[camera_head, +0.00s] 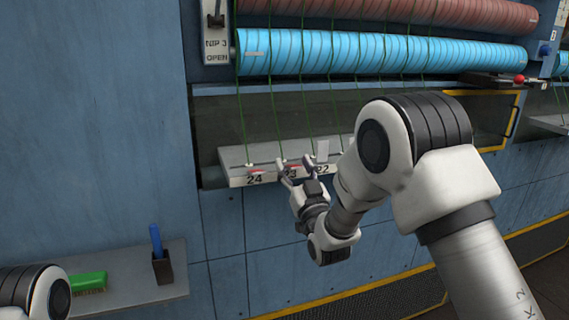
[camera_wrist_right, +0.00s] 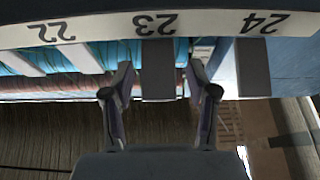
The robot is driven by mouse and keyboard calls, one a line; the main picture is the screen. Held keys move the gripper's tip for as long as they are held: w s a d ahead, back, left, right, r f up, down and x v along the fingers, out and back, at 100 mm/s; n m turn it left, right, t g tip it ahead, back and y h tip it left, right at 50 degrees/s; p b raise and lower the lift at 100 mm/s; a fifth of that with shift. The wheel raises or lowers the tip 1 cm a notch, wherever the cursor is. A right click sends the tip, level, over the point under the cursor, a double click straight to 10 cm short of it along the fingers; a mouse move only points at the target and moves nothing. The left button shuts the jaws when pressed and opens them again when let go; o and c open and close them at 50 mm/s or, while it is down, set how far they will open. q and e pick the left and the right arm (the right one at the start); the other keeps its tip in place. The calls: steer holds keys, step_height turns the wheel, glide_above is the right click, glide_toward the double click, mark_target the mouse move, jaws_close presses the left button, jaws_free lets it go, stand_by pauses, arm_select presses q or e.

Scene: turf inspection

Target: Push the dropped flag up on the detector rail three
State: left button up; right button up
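The detector rail (camera_head: 238,180) is a pale ledge below the blue roller, with numbers 24, 23 and 22 on its front. Small red marks show by 24 (camera_head: 255,171) and by 23. A pale plate-like flag (camera_head: 322,150) stands upright by 22. My right gripper (camera_head: 297,166) is at the rail by 23. The right wrist view shows the rail upside down, with a grey tab (camera_wrist_right: 158,72) at 23 and another tab (camera_wrist_right: 252,68) at 24. My right gripper (camera_wrist_right: 161,95) is open there, its fingers either side of the 23 tab. My left gripper is not in view.
Green threads run down from the blue roller (camera_head: 300,52) to the rail. A yellow-edged frame (camera_head: 510,122) is at right. A lower-left shelf (camera_head: 125,262) carries a green brush (camera_head: 88,283) and a dark holder (camera_head: 162,271) with a blue-handled item. The blue wall below the rail is clear.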

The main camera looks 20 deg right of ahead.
jaws_close()
